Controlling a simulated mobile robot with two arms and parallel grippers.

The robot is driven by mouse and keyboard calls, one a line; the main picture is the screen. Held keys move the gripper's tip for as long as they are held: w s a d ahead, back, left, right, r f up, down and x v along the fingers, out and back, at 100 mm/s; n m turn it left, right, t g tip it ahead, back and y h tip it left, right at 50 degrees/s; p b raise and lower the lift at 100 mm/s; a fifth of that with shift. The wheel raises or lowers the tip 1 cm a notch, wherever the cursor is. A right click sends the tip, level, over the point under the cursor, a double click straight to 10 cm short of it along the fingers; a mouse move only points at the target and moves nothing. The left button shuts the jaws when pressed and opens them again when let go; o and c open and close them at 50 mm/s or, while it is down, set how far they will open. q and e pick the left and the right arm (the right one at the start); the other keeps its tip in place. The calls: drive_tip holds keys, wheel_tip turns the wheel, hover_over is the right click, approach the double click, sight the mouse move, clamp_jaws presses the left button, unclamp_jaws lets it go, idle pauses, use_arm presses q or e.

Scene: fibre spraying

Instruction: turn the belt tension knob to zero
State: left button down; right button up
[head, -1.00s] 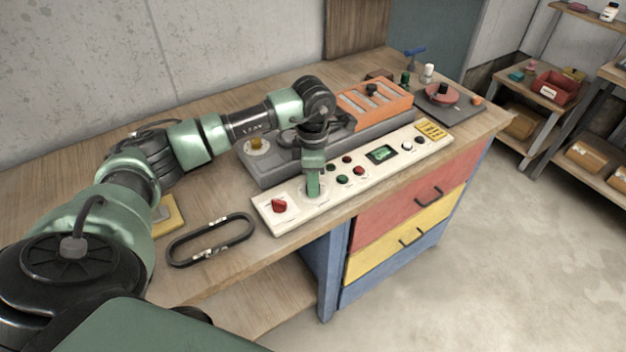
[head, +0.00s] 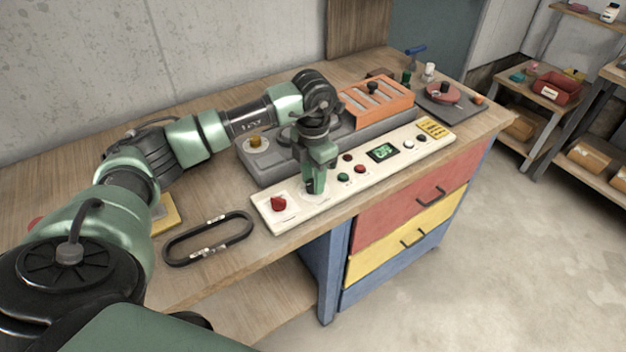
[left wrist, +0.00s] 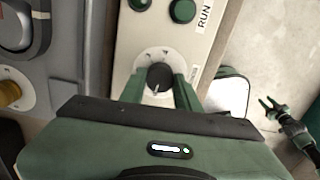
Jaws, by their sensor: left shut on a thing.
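The belt tension knob appears to be the black round knob (left wrist: 159,77) on a pale dial plate in the left wrist view, with a white mark on it pointing toward the bottom of that view. My left gripper (head: 314,188) is shut on this knob, its green fingers on either side; the fingers hide it in the head view. The knob sits on the cream control panel (head: 350,186), right of a red knob (head: 278,203). My right gripper (left wrist: 273,108) shows at the right of the left wrist view, over the floor, open and empty.
A grey machine with an orange part (head: 378,103) stands behind. A black belt loop (head: 210,239) lies on the wooden bench at left.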

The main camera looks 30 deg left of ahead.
use_arm(q)
drive_tip(key=shift+n, duration=0.9)
drive_tip(key=shift+w+r, duration=0.1)
drive_tip(key=c, duration=1)
unclamp_jaws()
wheel_tip(320, 180, up, 8)
drive_tip(key=shift+f+b, duration=0.15)
drive_tip(key=shift+b, duration=0.75)
